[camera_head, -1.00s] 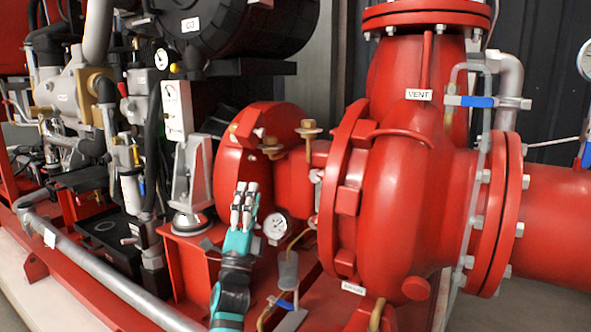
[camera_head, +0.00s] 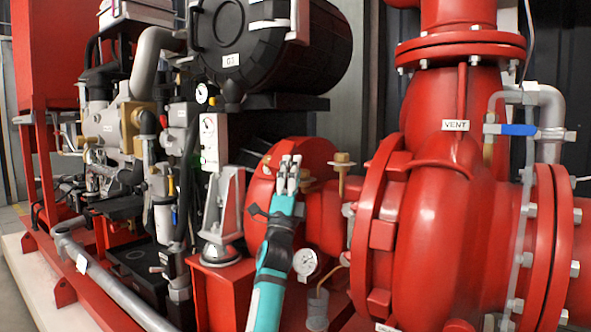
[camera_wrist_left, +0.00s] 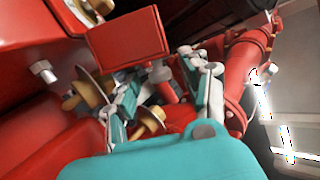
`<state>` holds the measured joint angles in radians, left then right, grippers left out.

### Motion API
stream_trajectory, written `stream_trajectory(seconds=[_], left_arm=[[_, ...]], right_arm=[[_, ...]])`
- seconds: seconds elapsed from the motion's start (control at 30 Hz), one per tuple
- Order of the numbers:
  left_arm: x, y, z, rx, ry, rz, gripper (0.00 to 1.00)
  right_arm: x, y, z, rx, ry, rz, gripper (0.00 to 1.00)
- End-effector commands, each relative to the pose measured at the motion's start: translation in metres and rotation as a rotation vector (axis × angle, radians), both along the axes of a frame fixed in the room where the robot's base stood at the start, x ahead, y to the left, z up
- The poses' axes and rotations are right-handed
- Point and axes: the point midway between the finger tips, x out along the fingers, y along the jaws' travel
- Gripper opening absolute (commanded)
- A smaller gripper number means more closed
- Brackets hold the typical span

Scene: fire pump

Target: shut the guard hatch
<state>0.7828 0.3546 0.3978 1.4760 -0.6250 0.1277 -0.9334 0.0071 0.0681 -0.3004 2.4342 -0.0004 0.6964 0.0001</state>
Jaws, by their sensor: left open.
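My left gripper (camera_head: 288,172) is raised, its grey fingers pointing up, in front of the red round housing (camera_head: 258,205) between the engine and the pump. In the left wrist view the gripper (camera_wrist_left: 163,68) is open, with a finger on each side. A flat red plate (camera_wrist_left: 125,42) stands just beyond the fingertips and may be the guard hatch; I cannot tell for sure. No contact between plate and fingers is clear. In the head view I cannot make out a separate hatch; the gripper covers part of the housing. My right gripper is not in view.
Brass fittings (camera_head: 341,163) stick up right of the gripper, and also show close to the fingers in the left wrist view (camera_wrist_left: 88,92). A round gauge (camera_head: 305,262) sits below. The large red pump (camera_head: 440,215) is at right, the engine with its hoses (camera_head: 150,130) at left.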

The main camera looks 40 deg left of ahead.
Motion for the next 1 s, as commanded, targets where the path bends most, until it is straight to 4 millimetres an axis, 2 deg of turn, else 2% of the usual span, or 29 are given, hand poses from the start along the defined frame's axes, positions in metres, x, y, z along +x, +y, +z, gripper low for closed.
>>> stream_trajectory(seconds=[0.23,0.5,0.87,1.0], left_arm=[[0.012,0.006,0.015,0.0,0.0,0.0,0.46],[0.013,0.006,0.016,0.001,0.0,-0.001,0.46],[0.013,0.006,0.015,0.0,0.002,-0.001,0.01],[0.014,0.006,0.014,-0.002,0.004,-0.001,0.0]], right_arm=[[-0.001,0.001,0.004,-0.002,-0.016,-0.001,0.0],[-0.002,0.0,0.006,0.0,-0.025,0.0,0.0],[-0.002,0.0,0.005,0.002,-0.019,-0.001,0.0],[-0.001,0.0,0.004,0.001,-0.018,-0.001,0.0]])
